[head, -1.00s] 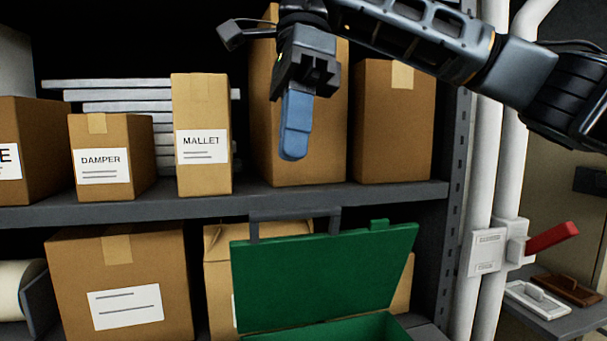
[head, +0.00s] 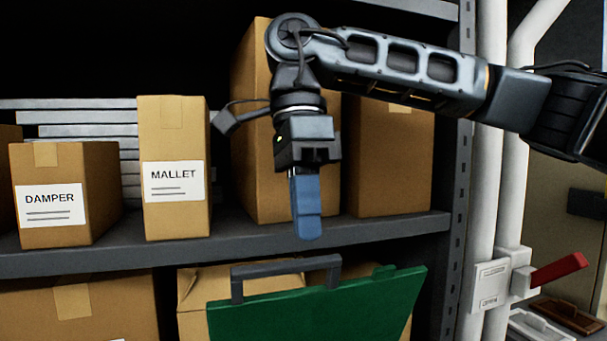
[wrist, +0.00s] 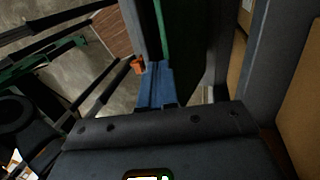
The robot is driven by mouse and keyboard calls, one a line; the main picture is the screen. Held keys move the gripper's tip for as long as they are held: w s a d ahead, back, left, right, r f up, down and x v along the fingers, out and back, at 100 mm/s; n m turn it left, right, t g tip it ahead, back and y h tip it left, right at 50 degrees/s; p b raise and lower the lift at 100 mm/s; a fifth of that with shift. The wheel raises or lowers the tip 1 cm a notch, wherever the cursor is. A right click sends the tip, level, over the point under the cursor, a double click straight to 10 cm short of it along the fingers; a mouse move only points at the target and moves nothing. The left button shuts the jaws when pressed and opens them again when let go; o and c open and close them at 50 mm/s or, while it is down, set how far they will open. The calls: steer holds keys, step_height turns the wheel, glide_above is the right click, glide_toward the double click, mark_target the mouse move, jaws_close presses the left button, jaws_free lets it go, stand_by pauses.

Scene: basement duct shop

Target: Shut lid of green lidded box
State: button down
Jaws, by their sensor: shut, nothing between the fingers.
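The green lidded box shows in the head view only by its raised green lid (head: 325,312), at the bottom of the picture. The lid stands open, with a grey handle (head: 287,267) on its upper edge; the box body is out of frame. My gripper (head: 308,236) has blue fingers, shut and empty, pointing down just above the handle in the picture. I cannot tell whether it touches the lid. In the wrist view my blue fingers (wrist: 155,88) show beside a narrow green strip (wrist: 163,32), probably the lid seen edge-on.
A grey shelf (head: 150,252) runs behind, holding the DAMPER box (head: 65,190), the MALLET box (head: 173,168) and taller cartons. More cartons (head: 85,305) stand below it. White pipes (head: 483,150) and a red lever (head: 558,270) are at the right.

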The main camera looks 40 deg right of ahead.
steer(key=shift+s+a+f, duration=0.1)
steer(key=shift+s+f, duration=0.05)
steer(key=shift+f, duration=0.45)
